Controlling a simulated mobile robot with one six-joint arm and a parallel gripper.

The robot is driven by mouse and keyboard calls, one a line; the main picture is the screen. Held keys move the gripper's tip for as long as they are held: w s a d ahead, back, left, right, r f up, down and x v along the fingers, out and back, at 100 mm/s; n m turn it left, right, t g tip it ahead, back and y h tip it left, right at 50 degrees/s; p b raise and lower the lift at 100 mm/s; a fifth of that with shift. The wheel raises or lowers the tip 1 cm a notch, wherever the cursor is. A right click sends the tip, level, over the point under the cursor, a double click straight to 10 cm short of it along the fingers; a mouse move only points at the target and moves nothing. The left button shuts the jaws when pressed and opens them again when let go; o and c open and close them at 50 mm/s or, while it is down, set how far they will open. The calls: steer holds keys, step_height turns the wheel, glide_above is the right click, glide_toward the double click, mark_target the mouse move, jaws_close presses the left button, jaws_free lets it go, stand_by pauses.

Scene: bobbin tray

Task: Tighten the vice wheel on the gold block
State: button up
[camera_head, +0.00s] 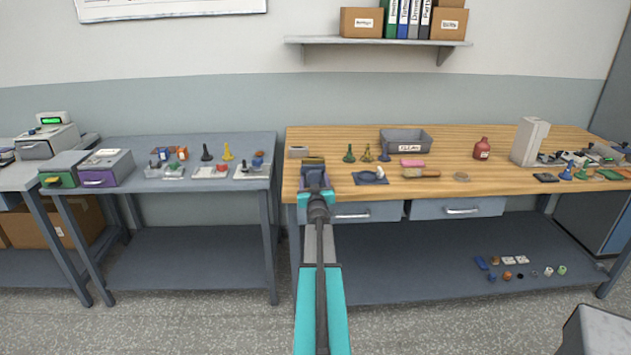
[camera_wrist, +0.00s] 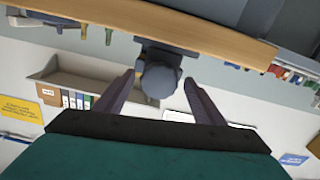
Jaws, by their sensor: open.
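The grey vice wheel (camera_wrist: 160,80) shows in the wrist view, in front of a dark grey vice body (camera_wrist: 168,49) at the wooden bench edge. My gripper (camera_wrist: 159,86) is open, with one finger on each side of the wheel. Gaps show between the fingers and the wheel, so I see no grip on it. In the head view the gold block (camera_head: 313,161) shows at the top of the vice, beyond my gripper. My arm hides the front of the vice and the wheel there. How firmly the block is clamped cannot be told.
The wooden bench (camera_head: 460,150) holds a grey bin (camera_head: 405,137), a brush (camera_head: 421,173), a dark blue mat (camera_head: 370,178) and a red bottle (camera_head: 481,149) to the right of the vice. A small grey box (camera_head: 298,152) stands left of it. Drawers (camera_head: 368,212) sit under the bench edge.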

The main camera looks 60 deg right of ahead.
steer(key=shift+c, duration=0.4)
steer(key=c, duration=1)
steer(key=shift+p, duration=0.3)
steer(key=shift+o, duration=0.2)
steer(key=m+p, duration=0.2)
steer(key=m, duration=0.1)
steer(key=shift+r+m, duration=0.1)
steer(key=shift+m, duration=0.2)
steer(key=shift+f, duration=0.2)
